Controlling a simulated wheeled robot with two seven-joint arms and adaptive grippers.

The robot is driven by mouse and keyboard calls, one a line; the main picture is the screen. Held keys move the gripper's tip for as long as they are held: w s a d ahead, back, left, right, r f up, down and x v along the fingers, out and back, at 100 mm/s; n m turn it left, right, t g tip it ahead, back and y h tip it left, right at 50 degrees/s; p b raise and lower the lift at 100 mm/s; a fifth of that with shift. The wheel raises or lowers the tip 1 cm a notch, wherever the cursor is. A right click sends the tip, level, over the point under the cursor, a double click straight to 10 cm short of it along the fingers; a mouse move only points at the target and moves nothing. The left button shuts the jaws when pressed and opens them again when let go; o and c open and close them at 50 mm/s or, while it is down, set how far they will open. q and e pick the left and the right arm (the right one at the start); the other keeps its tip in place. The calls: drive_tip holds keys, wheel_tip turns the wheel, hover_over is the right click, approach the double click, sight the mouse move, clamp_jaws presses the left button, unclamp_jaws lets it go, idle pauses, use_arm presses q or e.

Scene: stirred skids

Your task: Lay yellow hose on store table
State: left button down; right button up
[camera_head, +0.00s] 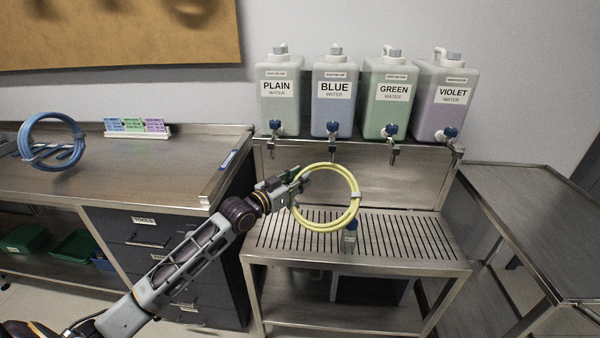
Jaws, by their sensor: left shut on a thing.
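The yellow hose (352,212) is a coiled ring. My left gripper (298,183) is shut on its left side and holds it upright in the air, in front of the slatted drain stand. The store table is not labelled in this view, so I cannot tell which table it is. A steel table (130,185) with drawers stands on the left, and another steel table (535,215) with a bare top stands on the right. My right gripper is not in view.
Jugs marked plain (280,108), blue (333,112), green (387,115) and violet (443,118) stand on a shelf behind the hose, taps facing forward. A blue hose coil (53,119) and a rack of coloured cards (137,131) are on the left table. The slatted stand (290,235) is below.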

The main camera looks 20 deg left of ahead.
use_arm(q)
drive_tip(key=p, duration=0.1)
hover_over(296, 217)
drive_tip(key=w, duration=0.2)
drive_tip(key=shift+s+a, duration=0.1)
drive_tip(key=shift+a, duration=0.2)
drive_tip(key=shift+s+d+p, duration=0.25)
drive_tip(key=shift+s+p, duration=0.05)
drive_tip(key=shift+s, duration=0.6)
drive_tip(key=shift+s+d+r, duration=0.1)
drive_tip(key=shift+s, duration=0.25)
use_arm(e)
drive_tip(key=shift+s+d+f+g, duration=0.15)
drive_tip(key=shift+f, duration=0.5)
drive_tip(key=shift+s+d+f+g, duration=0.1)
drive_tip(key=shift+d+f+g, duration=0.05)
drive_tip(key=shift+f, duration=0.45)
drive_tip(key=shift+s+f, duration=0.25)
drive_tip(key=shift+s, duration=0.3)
